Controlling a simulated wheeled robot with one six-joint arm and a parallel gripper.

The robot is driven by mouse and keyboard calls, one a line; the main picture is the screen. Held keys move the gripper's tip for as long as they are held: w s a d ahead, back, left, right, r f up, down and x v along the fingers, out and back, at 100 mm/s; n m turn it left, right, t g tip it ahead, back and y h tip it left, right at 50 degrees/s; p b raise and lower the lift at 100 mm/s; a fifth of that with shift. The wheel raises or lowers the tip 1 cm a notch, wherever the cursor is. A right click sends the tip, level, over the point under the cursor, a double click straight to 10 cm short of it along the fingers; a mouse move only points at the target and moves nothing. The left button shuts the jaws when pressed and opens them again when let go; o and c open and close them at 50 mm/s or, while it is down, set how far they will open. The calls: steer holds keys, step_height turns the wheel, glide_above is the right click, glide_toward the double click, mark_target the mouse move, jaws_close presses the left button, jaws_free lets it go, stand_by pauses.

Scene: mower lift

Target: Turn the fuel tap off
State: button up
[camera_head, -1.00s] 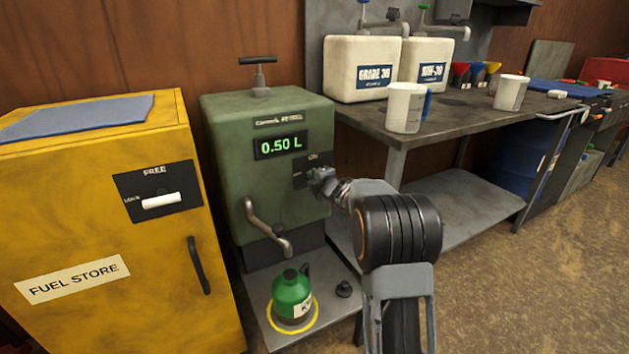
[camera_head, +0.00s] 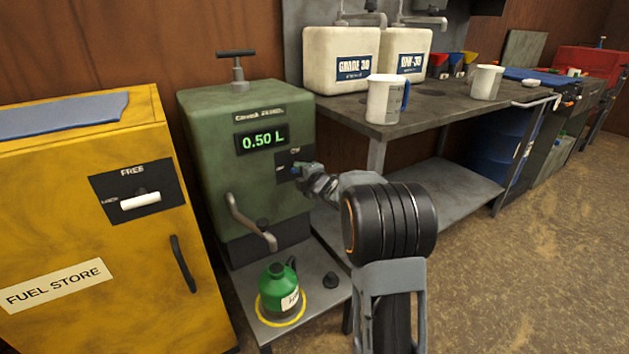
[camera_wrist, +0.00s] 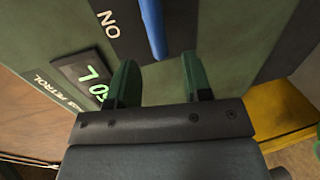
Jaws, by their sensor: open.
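The fuel tap is a blue lever (camera_wrist: 153,28) on a black plate (camera_wrist: 112,25) marked ON, on the front of the green petrol dispenser (camera_head: 215,125). My gripper (camera_wrist: 156,65) is open and empty; its two green-tipped fingers stand apart, with the lever's end between and just beyond the tips. I cannot tell whether either finger touches it. In the head view my gripper hides part of the plate, and only a bit of blue shows. The display (camera_head: 262,139) reads 0.50 L. A green fuel can (camera_head: 279,287) stands upright below the spout (camera_head: 250,222).
The yellow fuel store cabinet (camera_head: 80,220) stands left of the dispenser. A workbench (camera_head: 430,112) with white containers and jugs stands to the right. The floor at right is clear.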

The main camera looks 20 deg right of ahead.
steer(key=p+v, duration=0.2)
steer(key=v, duration=0.8)
steer(key=shift+s, duration=0.2)
steer(key=shift+r, duration=0.2)
steer(key=s+a+r+m+g+h+p, duration=0.2)
steer(key=s+r+m+p, duration=0.25)
steer(key=r+p, duration=0.45)
steer(key=s+a+r+m+g+h+p, duration=0.1)
steer(key=s+r+m+g+h+p, duration=0.15)
steer(key=r+m+p, duration=0.55)
steer(key=s+a+r+m+g+y+p, duration=0.1)
steer(key=s+a+r+m+g+p, duration=0.2)
steer(key=s+p, duration=0.6)
steer(key=s+a+r+m+g+y+p, duration=0.2)
steer(key=s+a+r+m+g+p, duration=0.2)
steer(key=s+a+r+p, duration=0.4)
steer(key=shift+s+r+g+p, duration=0.35)
steer(key=shift+s+r, duration=0.15)
steer(key=shift+r, duration=0.45)
